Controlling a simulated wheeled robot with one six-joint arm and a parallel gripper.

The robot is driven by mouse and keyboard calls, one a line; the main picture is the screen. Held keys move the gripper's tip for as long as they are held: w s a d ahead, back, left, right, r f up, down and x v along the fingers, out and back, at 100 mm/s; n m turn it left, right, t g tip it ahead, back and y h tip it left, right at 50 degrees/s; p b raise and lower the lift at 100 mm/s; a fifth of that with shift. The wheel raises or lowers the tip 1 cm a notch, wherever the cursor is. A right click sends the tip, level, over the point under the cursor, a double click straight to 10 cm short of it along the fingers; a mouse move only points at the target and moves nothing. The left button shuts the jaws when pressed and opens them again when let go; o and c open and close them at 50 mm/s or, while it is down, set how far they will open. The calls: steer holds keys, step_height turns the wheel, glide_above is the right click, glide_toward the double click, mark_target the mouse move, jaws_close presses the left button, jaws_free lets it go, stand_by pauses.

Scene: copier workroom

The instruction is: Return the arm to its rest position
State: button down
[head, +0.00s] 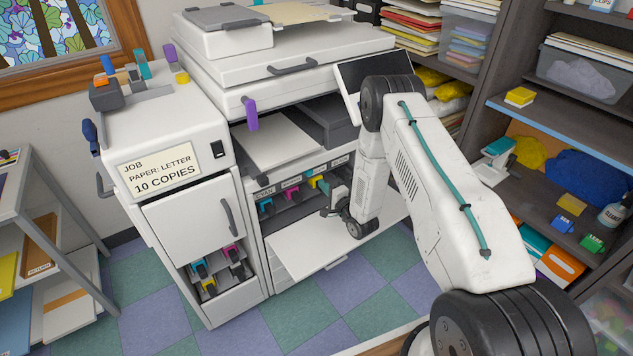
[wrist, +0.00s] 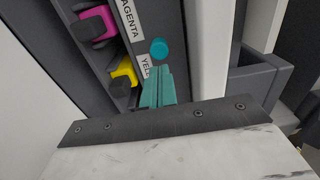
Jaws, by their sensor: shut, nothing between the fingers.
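My arm reaches from the lower right of the head view to the copier (head: 290,62), bent downward in front of its open toner bay. My gripper (head: 325,186) is at the bay, near the yellow cartridge (head: 313,182). In the wrist view its teal fingers (wrist: 157,88) are together and empty. They point toward the yellow cartridge's label. The yellow cartridge (wrist: 123,76) and magenta cartridge (wrist: 95,24) sit in their slots to the left of the fingers. A round teal knob (wrist: 158,50) lies just beyond the fingertips. Whether the fingers touch anything is unclear.
The lowered white front panel (head: 315,245) spreads below the bay, close under my wrist. A white cabinet (head: 185,200) with a job card (head: 160,170) stands left of the copier. Shelves (head: 560,125) crowd the right side. Checkered floor (head: 145,280) is open in front.

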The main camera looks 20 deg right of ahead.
steer(key=v, duration=0.8)
steer(key=shift+a, duration=0.3)
